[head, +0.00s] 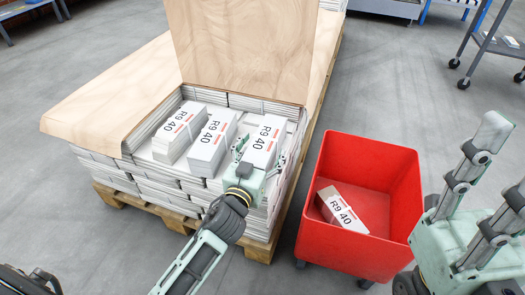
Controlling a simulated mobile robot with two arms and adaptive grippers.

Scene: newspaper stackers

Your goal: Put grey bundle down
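A grey-white newspaper bundle (267,132) marked "R9 40" sits at the right of the pallet stack's top layer, level with or just over the bundles below. My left gripper (262,160) is at its near end, with a finger on either side of it. I cannot tell whether the fingers press on it or stand just clear. Two similar bundles, one at the left (180,128) and one in the middle (214,138), lie beside it. My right gripper (502,165) is at the right edge, fingers spread upward, empty.
A red wheeled bin (398,192) stands right of the pallet with one bundle (341,209) lying in it. A plywood sheet (240,50) stands upright behind the bundles; another board (95,112) covers the left side. The wooden pallet (256,249) is underneath. A grey cart (490,42) is at the upper right.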

